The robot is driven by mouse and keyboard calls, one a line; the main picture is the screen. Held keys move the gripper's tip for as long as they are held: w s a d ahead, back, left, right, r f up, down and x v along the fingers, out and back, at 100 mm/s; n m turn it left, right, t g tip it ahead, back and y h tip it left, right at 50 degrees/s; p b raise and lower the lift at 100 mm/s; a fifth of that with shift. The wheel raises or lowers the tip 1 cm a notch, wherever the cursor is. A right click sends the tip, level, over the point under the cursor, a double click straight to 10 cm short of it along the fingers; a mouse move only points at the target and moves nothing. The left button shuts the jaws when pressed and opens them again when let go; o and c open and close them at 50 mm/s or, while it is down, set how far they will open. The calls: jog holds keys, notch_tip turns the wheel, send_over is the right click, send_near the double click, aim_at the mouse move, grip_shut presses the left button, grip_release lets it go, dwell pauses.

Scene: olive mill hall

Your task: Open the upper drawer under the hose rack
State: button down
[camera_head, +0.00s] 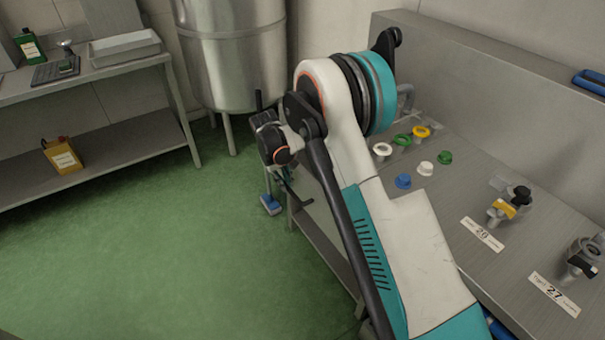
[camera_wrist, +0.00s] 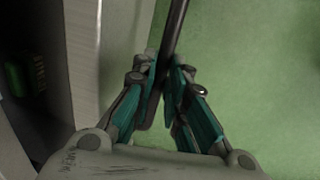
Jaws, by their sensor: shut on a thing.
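In the wrist view my gripper (camera_wrist: 166,66) is closed around a dark, slim bar handle (camera_wrist: 178,22), with one teal finger on each side. A pale front panel (camera_wrist: 118,45) stands just left of the handle. Left of the panel's light edge (camera_wrist: 80,55) is a dark space that looks like a drawer interior, with a small green thing (camera_wrist: 14,76) inside. In the head view my arm hides most of the gripper and the drawer; a thin dark bar shows just below my wrist. The hose rack cannot be made out.
A steel bench (camera_head: 455,180) with coloured caps and valves lies right of my arm. A blue-footed thing (camera_head: 270,204) stands on the floor by the wrist. A steel tank (camera_head: 235,55) and shelf table (camera_head: 95,145) stand behind. Green floor (camera_head: 180,260) at left is clear.

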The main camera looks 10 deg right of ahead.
jog(key=s+a, duration=0.4)
jog(key=a, duration=0.6)
jog(key=shift+a, duration=0.2)
jog(key=shift+s, duration=0.1)
jog(key=c, duration=1.9)
grip_release()
notch_tip(320, 180, up, 12)
jog(key=a, duration=0.2)
jog(key=shift+s, duration=0.45)
jog(key=shift+f, duration=0.1)
